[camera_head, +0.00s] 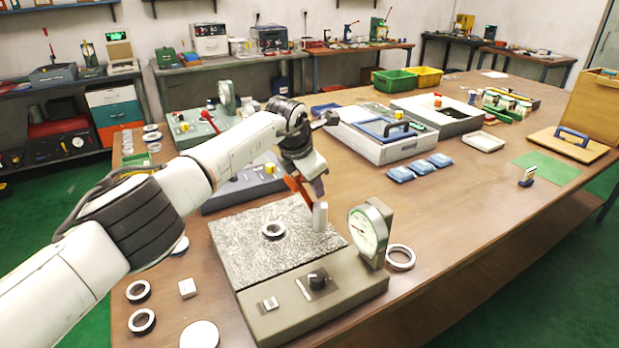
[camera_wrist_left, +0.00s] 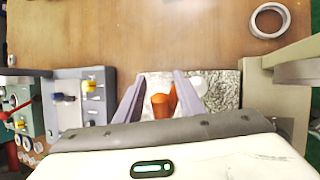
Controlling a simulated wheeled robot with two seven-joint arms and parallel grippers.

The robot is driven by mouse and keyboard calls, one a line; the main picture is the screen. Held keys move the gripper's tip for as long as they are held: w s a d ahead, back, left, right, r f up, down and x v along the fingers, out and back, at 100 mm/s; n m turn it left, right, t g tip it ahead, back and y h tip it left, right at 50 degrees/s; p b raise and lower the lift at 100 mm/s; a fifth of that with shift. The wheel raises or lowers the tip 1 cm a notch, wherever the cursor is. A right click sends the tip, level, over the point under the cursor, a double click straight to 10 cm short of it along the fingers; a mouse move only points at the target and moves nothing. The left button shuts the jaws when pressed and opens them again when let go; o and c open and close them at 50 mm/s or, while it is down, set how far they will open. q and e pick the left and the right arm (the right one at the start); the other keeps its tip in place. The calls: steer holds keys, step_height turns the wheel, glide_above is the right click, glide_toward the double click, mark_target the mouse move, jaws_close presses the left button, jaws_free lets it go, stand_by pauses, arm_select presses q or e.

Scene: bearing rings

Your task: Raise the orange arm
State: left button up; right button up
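The orange arm (camera_head: 298,189) shows as a short orange-red piece beside a pale upright post (camera_head: 320,217) on a grey tester with a mottled plate (camera_head: 245,245). My left gripper (camera_head: 312,184) is over the back of this tester, right at the orange arm, and partly hides it. In the left wrist view the two fingers (camera_wrist_left: 159,78) stand apart, with the orange arm (camera_wrist_left: 161,106) seen between them. I cannot tell whether they touch it. A bearing ring (camera_head: 273,230) lies on the mottled plate. My right gripper is not in view.
A dial gauge (camera_head: 368,231) stands at the tester's right, with a loose ring (camera_head: 400,257) beside it. More rings (camera_head: 139,291) lie at the left. A second tester (camera_head: 245,187) is behind. The table's right front is clear.

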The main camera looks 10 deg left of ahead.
arm_select(q)
steer(key=b+v, duration=0.1)
steer(key=v, duration=0.9)
steer(key=shift+r, duration=0.1)
stand_by(1.1)
